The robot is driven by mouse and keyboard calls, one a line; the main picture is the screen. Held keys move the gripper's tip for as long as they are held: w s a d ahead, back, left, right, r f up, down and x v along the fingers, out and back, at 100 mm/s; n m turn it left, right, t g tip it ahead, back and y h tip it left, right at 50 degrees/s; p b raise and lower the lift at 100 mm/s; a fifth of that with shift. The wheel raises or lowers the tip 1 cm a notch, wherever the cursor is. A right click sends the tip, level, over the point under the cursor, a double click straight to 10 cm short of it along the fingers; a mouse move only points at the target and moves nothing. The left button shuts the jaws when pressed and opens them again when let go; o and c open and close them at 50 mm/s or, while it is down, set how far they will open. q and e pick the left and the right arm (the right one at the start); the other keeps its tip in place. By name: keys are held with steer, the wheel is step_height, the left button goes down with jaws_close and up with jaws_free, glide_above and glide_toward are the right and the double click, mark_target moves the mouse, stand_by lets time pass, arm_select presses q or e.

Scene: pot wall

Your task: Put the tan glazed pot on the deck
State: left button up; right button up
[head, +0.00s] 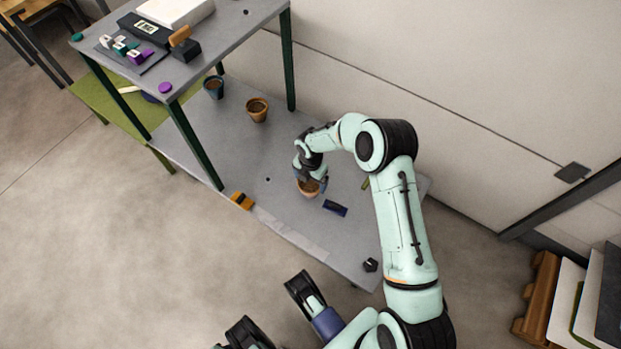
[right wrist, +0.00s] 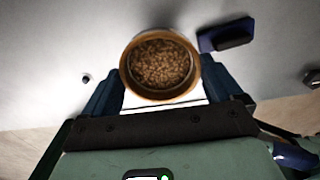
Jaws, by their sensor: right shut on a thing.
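The tan glazed pot (head: 309,188) is round, with an orange-tan rim and brown pebble-like fill. It also shows from above in the right wrist view (right wrist: 161,64). My right gripper (head: 311,180) is shut on it, with dark blue fingers on either side of the pot. The pot is upright, over the grey deck (head: 240,150); I cannot tell whether its base touches the surface. The gripper partly hides the pot in the head view.
Another brown pot (head: 257,110) and a dark teal pot (head: 213,88) stand farther back on the deck. A dark blue block (head: 335,208) lies close right of the held pot. An orange-and-black item (head: 242,201) lies at the front edge. A green-legged table (head: 225,22) rises at the back left.

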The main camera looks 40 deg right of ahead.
steer(key=shift+f+b, duration=0.4)
steer(key=shift+f, duration=0.25)
stand_by(0.3)
steer(key=o, duration=1.4)
steer(key=shift+o, duration=0.2)
